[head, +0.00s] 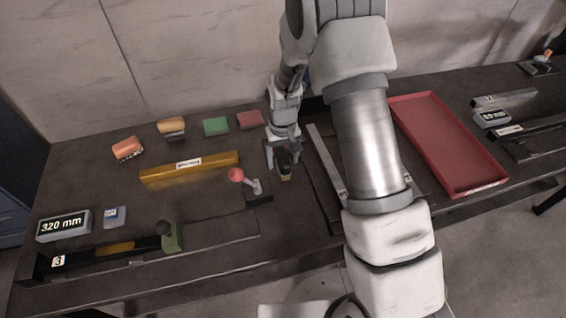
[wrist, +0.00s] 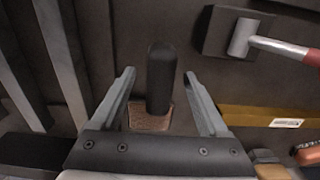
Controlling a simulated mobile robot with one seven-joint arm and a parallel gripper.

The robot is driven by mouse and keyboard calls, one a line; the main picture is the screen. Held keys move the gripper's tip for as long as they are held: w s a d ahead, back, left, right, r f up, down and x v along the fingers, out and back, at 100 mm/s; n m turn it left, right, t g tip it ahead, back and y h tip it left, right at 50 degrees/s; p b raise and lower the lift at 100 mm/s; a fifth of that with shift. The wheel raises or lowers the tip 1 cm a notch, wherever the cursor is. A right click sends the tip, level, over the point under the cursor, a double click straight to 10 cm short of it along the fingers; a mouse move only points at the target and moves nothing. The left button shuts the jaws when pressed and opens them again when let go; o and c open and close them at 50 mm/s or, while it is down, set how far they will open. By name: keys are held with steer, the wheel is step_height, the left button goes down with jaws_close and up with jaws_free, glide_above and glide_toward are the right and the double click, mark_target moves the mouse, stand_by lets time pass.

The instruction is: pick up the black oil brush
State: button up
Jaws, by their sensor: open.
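The black oil brush (wrist: 161,76) has a dark rounded handle and a brownish block (wrist: 150,117) at its near end in the wrist view. It lies between the two fingers of my gripper (wrist: 160,82), which are open, with a gap on each side. In the head view the brush (head: 284,164) sits on the dark table between the fingers of my gripper (head: 283,158). The fingers partly cover it there. I cannot tell how far the fingertips are above the table.
A red-knobbed lever (head: 237,175) stands just left of my gripper, and a yellow bar (head: 190,170) lies further left. Metal rails (head: 326,163) run to the right. A red tray (head: 448,145) is beyond my arm. Several coloured blocks, including a green one (head: 216,126), line the back.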

steer(key=shift+f, duration=1.15)
jaws_close()
